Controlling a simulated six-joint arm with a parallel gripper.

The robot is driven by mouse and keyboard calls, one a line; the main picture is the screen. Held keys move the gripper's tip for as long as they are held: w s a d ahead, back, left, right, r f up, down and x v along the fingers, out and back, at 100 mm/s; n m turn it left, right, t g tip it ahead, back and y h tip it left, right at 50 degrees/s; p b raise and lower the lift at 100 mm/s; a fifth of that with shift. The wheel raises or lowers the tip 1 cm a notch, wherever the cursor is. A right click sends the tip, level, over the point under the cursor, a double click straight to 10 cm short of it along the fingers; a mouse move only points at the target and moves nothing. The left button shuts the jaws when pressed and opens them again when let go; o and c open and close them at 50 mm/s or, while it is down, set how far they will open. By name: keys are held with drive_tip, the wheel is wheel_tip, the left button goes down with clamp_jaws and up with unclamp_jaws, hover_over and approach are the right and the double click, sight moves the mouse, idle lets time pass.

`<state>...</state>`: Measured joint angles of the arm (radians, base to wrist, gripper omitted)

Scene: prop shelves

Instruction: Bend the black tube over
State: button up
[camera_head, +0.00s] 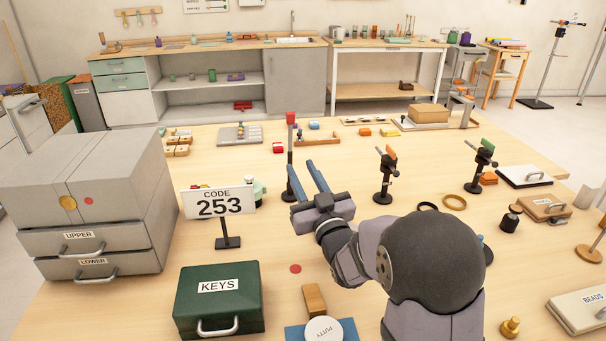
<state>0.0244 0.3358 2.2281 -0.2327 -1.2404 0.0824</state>
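A thin black tube (290,146) with a red block-like top (291,118) stands upright on a dark round base, left of the table's middle. It is the likeliest match for the black tube, and it looks straight. My gripper (298,163) has two blue fingers, spread apart with nothing visibly held. The left finger crosses in front of the tube's lower part and hides some of it. I cannot tell whether the finger touches the tube.
Left are a grey drawer cabinet (90,228), a "CODE 253" sign (219,203) and a green KEYS box (218,297). Two black clamp stands (386,178) (480,168) stand to the right. Small blocks and trays lie behind; some bare table shows between.

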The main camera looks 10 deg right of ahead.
drive_tip(key=shift+r, duration=0.1)
drive_tip(key=c, duration=0.7)
drive_tip(key=shift+w+d+r, duration=0.1)
drive_tip(key=shift+w+r, duration=0.15)
clamp_jaws()
drive_tip(key=w+d+r+m+g+y+p, duration=0.1)
drive_tip(key=w+d+r+y+p, duration=0.15)
drive_tip(key=r+y, duration=0.2)
drive_tip(key=w+d+r+g+y+p, duration=0.1)
drive_tip(key=w+d+r+y+p, duration=0.1)
drive_tip(key=d+r+y+p, duration=0.3)
drive_tip(key=s+d+f+m+g+y+p, duration=0.1)
drive_tip(key=s+d+f+m+g+y, duration=0.2)
drive_tip(key=s+d+f+m+g, duration=0.2)
drive_tip(key=s+d+f+g, duration=0.1)
drive_tip(key=d+f+g, duration=0.2)
drive_tip(key=d, duration=0.2)
drive_tip(key=shift+d, duration=0.3)
